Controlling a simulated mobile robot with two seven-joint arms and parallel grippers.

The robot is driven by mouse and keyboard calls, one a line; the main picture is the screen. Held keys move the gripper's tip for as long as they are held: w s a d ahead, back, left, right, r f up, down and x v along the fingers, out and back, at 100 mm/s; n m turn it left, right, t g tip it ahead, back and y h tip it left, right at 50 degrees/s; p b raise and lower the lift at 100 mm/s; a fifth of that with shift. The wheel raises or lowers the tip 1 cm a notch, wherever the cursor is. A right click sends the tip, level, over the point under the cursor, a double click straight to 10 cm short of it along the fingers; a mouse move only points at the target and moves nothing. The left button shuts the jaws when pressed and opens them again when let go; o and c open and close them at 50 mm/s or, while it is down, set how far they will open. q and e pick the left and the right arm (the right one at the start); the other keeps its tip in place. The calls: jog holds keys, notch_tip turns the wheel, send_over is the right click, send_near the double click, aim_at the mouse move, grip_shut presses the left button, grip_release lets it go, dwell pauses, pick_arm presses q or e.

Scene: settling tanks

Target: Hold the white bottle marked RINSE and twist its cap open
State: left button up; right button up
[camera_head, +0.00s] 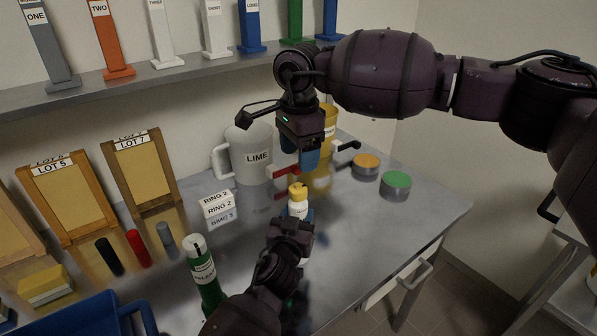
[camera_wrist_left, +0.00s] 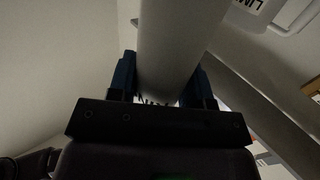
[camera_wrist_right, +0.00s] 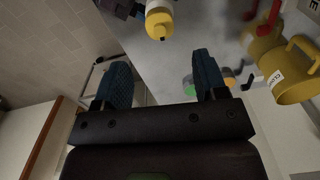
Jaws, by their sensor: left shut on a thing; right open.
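The white bottle (camera_head: 297,208) with a yellow cap (camera_head: 298,190) stands upright in my left gripper (camera_head: 298,216), cap uppermost. Its label is too small or too hidden to read. In the left wrist view its white body (camera_wrist_left: 180,45) fills the space between the blue fingers, which are shut on it. My right gripper (camera_head: 300,158) is above the bottle, pointing down, open and empty. In the right wrist view the yellow cap (camera_wrist_right: 158,20) lies beyond the open fingertips (camera_wrist_right: 160,62), apart from them.
A grey LIME mug (camera_head: 250,153) and a yellow mug (camera_head: 320,178) stand behind the bottle. Orange-topped (camera_head: 366,166) and green-topped (camera_head: 396,185) tins are to the right. A green bottle (camera_head: 204,275) stands left of my left arm. The bench front right is clear.

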jog(key=shift+r, duration=1.8)
pick_arm(q)
jog(key=o, duration=1.2)
jog(key=shift+s, duration=0.1)
jog(key=v, duration=1.2)
jog(key=shift+s, duration=0.1)
pick_arm(e)
jog(key=shift+s, duration=0.15)
